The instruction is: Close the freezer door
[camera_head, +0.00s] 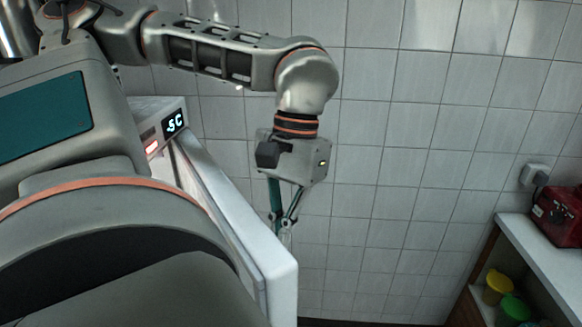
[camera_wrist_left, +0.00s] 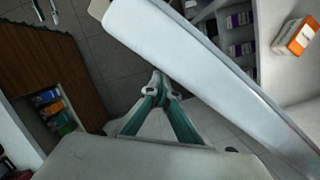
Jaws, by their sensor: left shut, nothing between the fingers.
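The freezer (camera_head: 155,120) stands at the left in the head view, with a lit display on its upper front. Its white door (camera_head: 274,262) is open and juts out toward the camera. In the left wrist view the door (camera_wrist_left: 205,70) runs diagonally across the upper right, with the open interior beyond it. My left gripper (camera_head: 284,232) points down just right of the door. Its teal fingers are shut and empty; the tips (camera_wrist_left: 158,82) are beside the door face, and contact cannot be told. My own body hides part of the freezer.
Purple boxes (camera_wrist_left: 238,22) sit on shelves inside the freezer, and an orange-and-white box (camera_wrist_left: 296,37) shows at the right. A counter (camera_head: 540,255) at the right holds a red appliance (camera_head: 560,215), with yellow and green tubs below. The tiled wall is behind my gripper.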

